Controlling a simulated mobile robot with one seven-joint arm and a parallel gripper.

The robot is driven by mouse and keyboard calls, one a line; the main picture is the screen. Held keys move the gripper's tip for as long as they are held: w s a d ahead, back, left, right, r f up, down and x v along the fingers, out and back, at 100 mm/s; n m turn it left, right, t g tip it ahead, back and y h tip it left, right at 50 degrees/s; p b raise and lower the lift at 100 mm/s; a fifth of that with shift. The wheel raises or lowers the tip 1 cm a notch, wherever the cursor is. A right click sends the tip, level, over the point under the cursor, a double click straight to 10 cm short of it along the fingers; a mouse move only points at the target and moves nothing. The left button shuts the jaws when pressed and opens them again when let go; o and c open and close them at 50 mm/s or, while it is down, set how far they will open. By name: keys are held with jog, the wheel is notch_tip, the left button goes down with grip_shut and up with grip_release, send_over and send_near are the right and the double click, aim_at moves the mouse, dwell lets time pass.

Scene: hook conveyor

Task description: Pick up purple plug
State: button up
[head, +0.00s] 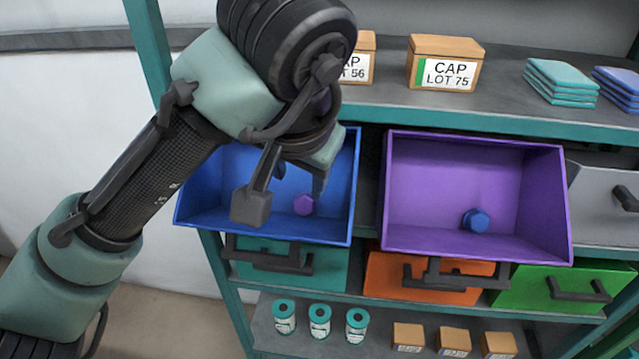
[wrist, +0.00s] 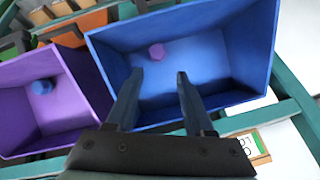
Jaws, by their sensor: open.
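The purple plug (head: 304,204) lies on the floor of the open blue drawer (head: 345,215) in the head view. In the wrist view the purple plug (wrist: 156,51) lies near the drawer's far wall, ahead of my fingertips and apart from them. My gripper (head: 285,190) is over the blue drawer, open and empty. In the wrist view my gripper (wrist: 160,75) has its two fingers spread, pointing into the drawer. In the head view, my arm hides the back part of the blue drawer.
An open purple drawer (head: 430,180) holding a blue plug (head: 475,220) stands to the right. Shut teal, orange (head: 385,285) and green (head: 530,290) drawers are below. Boxes (head: 442,62) and folded cloths (head: 560,82) sit on the shelf above. Drawer walls surround the purple plug.

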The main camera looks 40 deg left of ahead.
aim_at(306, 200)
jog(key=b+x, duration=0.2)
jog(key=x, duration=0.4)
jog(key=shift+w+f, duration=0.25)
jog(key=shift+f, duration=0.05)
jog(key=shift+w+a+f, duration=0.2)
jog(key=shift+w+f, duration=0.05)
jog(key=shift+f, duration=0.1)
jog(key=p+x, duration=0.1)
jog(key=x, duration=0.3)
jog(key=shift+w, duration=0.3)
grip_shut()
jog(key=shift+r, duration=0.1)
